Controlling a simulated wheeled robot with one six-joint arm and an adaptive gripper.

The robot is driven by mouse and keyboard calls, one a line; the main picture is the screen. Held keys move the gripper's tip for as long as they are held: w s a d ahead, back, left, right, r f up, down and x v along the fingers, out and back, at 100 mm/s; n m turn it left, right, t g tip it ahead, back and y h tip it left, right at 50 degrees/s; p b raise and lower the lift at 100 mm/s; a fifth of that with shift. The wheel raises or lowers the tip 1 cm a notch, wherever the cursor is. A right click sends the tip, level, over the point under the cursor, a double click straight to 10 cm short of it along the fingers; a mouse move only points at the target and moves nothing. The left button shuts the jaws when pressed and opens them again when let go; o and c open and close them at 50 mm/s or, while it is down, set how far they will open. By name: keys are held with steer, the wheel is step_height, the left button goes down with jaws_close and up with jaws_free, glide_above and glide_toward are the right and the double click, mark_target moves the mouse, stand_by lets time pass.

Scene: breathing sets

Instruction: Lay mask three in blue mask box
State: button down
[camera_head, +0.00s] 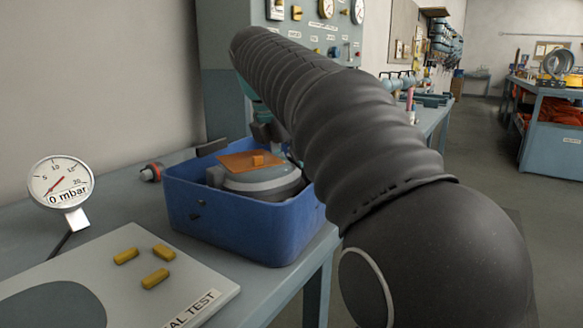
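The blue box (235,232) stands on the workbench, open at the top. My black ribbed arm crosses the middle of the picture and hides the box's right side. Part of my gripper (266,131) shows as dark parts just above the back of the box, mostly hidden behind the arm. Its fingertips and any hold on the item cannot be made out.
A gauge (60,184) reading 0 mbar stands at the left. A grey test board (200,292) with several yellow blocks (155,278) lies in front of the box. A gauge panel (312,25) rises behind.

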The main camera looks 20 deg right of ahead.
mark_target(289, 158)
steer(key=shift+f, duration=0.45)
steer(key=shift+c, duration=1.6)
jaws_free()
steer(key=shift+r, duration=0.45)
steer(key=p+v, duration=0.1)
steer(key=v, duration=0.6)
steer(key=shift+r, duration=0.2)
steer(key=shift+a+r, duration=0.1)
steer(key=shift+r, duration=0.05)
